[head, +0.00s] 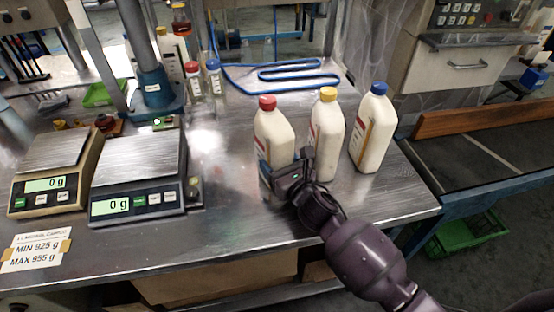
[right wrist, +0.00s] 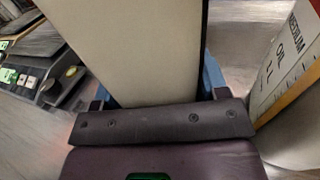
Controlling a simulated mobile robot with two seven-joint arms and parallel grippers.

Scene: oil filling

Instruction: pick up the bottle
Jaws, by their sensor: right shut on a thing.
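Three white oil bottles stand on the metal table in the head view: a red-capped bottle (head: 272,129), a yellow-capped bottle (head: 327,134) and a blue-capped bottle (head: 373,132). My right gripper (head: 287,172) is shut on the lower part of the red-capped bottle, which is upright. In the right wrist view the held bottle (right wrist: 135,50) fills the space between the blue fingers, and its cap is out of frame. A neighbouring bottle (right wrist: 295,75) with oil lettering stands close at the right. My left gripper is not in view.
Two scales (head: 140,170) (head: 52,172) reading 0 g stand at the left, with a weight-limit sign (head: 38,250) in front. Small bottles (head: 214,78) and a blue hose (head: 290,76) are at the back. Bare table (head: 225,190) lies between scales and bottles.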

